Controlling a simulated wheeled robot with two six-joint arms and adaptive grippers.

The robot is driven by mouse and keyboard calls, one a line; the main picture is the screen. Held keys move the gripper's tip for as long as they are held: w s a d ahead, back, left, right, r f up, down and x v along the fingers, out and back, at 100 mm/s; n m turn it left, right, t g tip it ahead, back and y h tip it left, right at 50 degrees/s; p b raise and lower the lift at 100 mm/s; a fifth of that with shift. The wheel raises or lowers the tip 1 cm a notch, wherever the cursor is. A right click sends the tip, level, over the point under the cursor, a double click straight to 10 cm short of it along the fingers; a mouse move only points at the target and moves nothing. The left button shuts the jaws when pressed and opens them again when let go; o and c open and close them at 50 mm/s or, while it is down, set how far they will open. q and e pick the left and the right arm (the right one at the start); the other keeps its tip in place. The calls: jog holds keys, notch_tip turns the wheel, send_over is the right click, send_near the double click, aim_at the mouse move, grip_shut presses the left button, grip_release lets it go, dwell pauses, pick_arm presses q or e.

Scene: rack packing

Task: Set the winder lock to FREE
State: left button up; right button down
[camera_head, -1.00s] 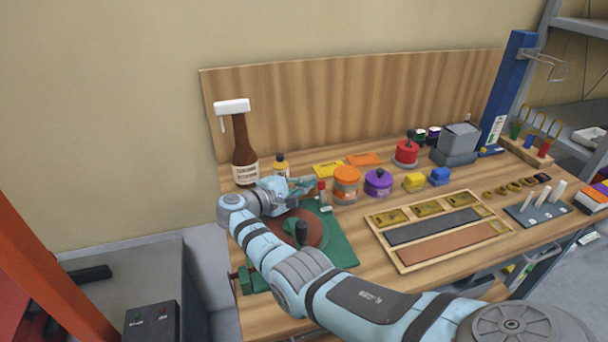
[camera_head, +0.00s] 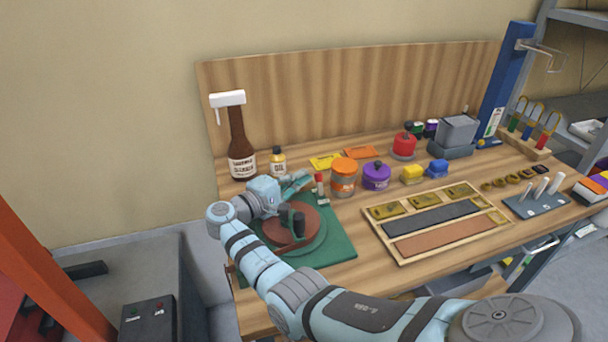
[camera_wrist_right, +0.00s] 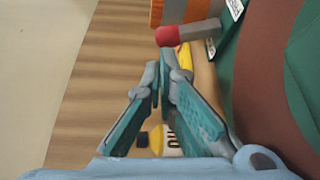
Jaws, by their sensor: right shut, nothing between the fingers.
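The winder is a green base (camera_head: 340,244) with a brown disc (camera_head: 312,232) and an upright black knob (camera_head: 299,226), on the left of the bench. Its lock appears to be the small red-tipped grey lever (camera_head: 319,181) at the base's back edge. In the right wrist view the lever's red end (camera_wrist_right: 168,36) points left, beside a small white label (camera_wrist_right: 236,9) too small to read. My right gripper (camera_head: 306,180) is shut and empty, just left of the lever. In the wrist view its fingertips (camera_wrist_right: 163,74) are close to the red end, apparently not touching it. My left gripper is out of view.
An orange jar (camera_head: 343,180) and purple pot (camera_head: 376,178) stand right of the lever. A small yellow-capped bottle (camera_head: 278,162) and tall brown bottle (camera_head: 241,150) stand behind my right gripper. A wooden tray (camera_head: 401,258) lies to the right.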

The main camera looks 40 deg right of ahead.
jog(key=a, duration=0.3)
jog(key=s+a, duration=0.1)
jog(key=a, duration=0.6)
jog(key=shift+s+r, duration=0.25)
jog(key=shift+r, duration=0.05)
